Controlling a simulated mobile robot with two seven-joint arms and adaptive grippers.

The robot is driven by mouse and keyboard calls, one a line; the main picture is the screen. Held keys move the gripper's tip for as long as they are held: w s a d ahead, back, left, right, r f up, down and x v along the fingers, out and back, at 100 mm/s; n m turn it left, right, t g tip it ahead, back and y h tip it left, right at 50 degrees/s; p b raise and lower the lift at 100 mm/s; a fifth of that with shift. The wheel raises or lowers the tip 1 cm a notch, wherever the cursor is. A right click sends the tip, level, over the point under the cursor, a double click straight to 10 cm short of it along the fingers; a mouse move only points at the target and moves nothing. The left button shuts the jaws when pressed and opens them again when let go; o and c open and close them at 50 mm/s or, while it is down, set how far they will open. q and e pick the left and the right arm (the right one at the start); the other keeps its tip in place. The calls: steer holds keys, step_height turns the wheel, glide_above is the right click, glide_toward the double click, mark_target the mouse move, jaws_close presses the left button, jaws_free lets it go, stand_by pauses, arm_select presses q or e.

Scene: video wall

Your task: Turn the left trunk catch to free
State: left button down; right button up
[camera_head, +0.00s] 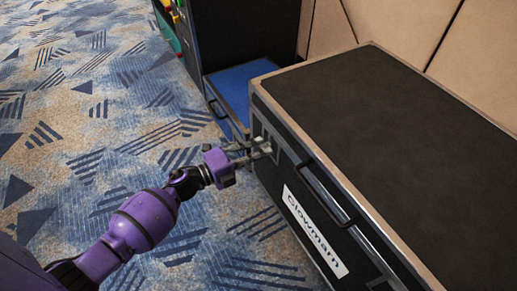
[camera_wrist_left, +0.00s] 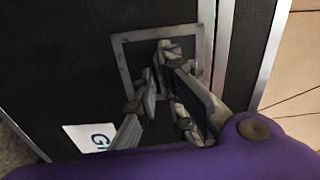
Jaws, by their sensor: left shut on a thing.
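The black trunk (camera_head: 400,105) with metal edges stands at the right in the head view, and its dark side panel (camera_wrist_left: 60,60) fills much of the left wrist view. The left catch sits in a square metal plate (camera_wrist_left: 122,55) on this side, near the trunk's far corner. My left gripper (camera_head: 262,149) reaches in from the left, level with the plate. In the left wrist view its fingers (camera_wrist_left: 156,75) are shut on the catch, inside the frame. The fingers hide most of the catch, so I cannot tell its angle. My right gripper is not in view.
A blue-topped case (camera_head: 238,88) and a black cabinet (camera_head: 245,35) stand behind. Patterned carpet (camera_head: 90,120) lies clear to the left.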

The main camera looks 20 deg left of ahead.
arm_select(q)
steer(key=shift+w+r+n+p, duration=0.15)
steer(key=shift+r+n+p, duration=0.3)
steer(key=shift+n, duration=0.25)
steer(key=shift+n+p, duration=0.45)
steer(key=shift+n, duration=0.45)
steer(key=n+p, duration=0.1)
steer(key=n, duration=0.1)
steer(key=shift+n, duration=0.4)
steer(key=n+p, duration=0.1)
steer(key=n, duration=0.1)
steer(key=shift+w+n, duration=0.1)
steer(key=shift+n, duration=0.2)
steer(key=n+p, duration=0.1)
steer(key=n, duration=0.3)
steer(key=shift+n, duration=0.3)
steer(key=shift+a+n+p, duration=0.1)
steer(key=shift+n+p, duration=0.2)
steer(key=shift+n, duration=1.5)
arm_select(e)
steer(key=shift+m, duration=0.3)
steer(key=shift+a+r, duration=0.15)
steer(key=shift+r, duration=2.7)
arm_select(q)
steer(key=c, duration=2)
jaws_free()
steer(key=shift+o, duration=0.3)
steer(key=shift+f, duration=0.15)
